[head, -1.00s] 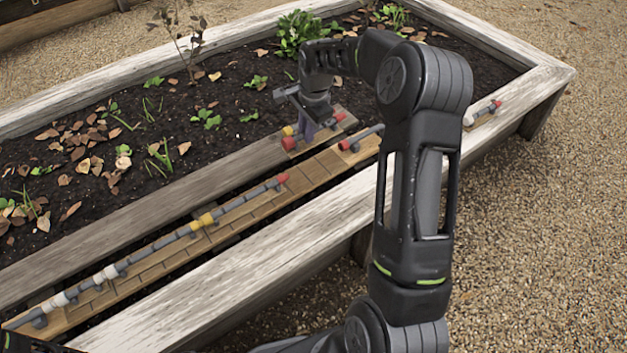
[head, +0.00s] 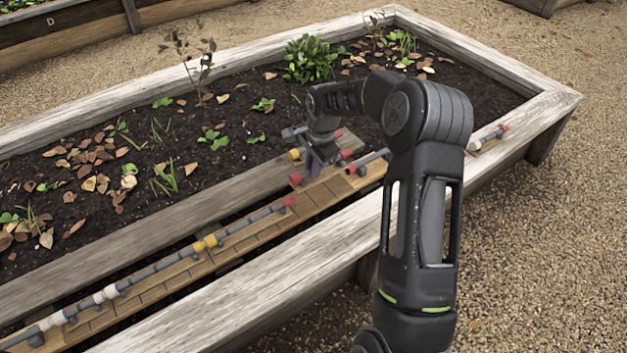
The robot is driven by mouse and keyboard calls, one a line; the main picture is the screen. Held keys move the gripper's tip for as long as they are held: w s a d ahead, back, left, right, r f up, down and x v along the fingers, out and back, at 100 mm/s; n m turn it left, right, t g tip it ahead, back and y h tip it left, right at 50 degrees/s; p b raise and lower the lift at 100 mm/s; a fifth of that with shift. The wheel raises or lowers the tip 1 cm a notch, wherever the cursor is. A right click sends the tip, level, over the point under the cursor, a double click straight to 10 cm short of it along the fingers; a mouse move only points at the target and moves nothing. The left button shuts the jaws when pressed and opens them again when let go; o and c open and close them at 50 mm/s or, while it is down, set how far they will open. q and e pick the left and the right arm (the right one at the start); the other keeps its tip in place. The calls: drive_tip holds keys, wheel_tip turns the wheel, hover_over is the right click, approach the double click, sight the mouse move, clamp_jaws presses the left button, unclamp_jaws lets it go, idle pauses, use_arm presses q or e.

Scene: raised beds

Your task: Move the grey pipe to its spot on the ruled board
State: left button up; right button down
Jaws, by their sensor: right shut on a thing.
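The ruled board (head: 222,257) is a long wooden strip with dark cross lines, lying along the near side of the raised bed. My right gripper (head: 320,168) points down at its far part and is shut on the grey pipe, which has red ends (head: 296,179). The pipe's middle is mostly hidden by the jaws. It is at or just above the board, in the gap between the left pipe row and another pipe; I cannot tell if it touches. My left gripper is out of view.
A row of grey pipes (head: 160,266) with white and yellow joints and a red end lies left of the gap. Another pipe (head: 372,160) lies right of it. A yellow fitting (head: 295,153) shows behind the gripper. Soil and plants (head: 313,60) fill the bed.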

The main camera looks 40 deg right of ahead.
drive_tip(key=shift+f+b, duration=0.7)
drive_tip(key=shift+f, duration=1.8)
drive_tip(key=shift+f, duration=0.1)
drive_tip(key=shift+f+b, duration=0.4)
drive_tip(key=shift+f, duration=0.1)
drive_tip(key=c, duration=1.4)
unclamp_jaws()
drive_tip(key=shift+r+p, duration=0.5)
drive_tip(key=shift+r, duration=0.15)
drive_tip(key=r+p, duration=0.1)
drive_tip(key=r, duration=0.3)
drive_tip(key=s+r, duration=0.1)
drive_tip(key=r, duration=0.2)
drive_tip(key=s+r+p, duration=0.1)
drive_tip(key=r, duration=0.3)
drive_tip(key=shift+s+r+p, duration=0.2)
drive_tip(key=shift+r+p, duration=0.15)
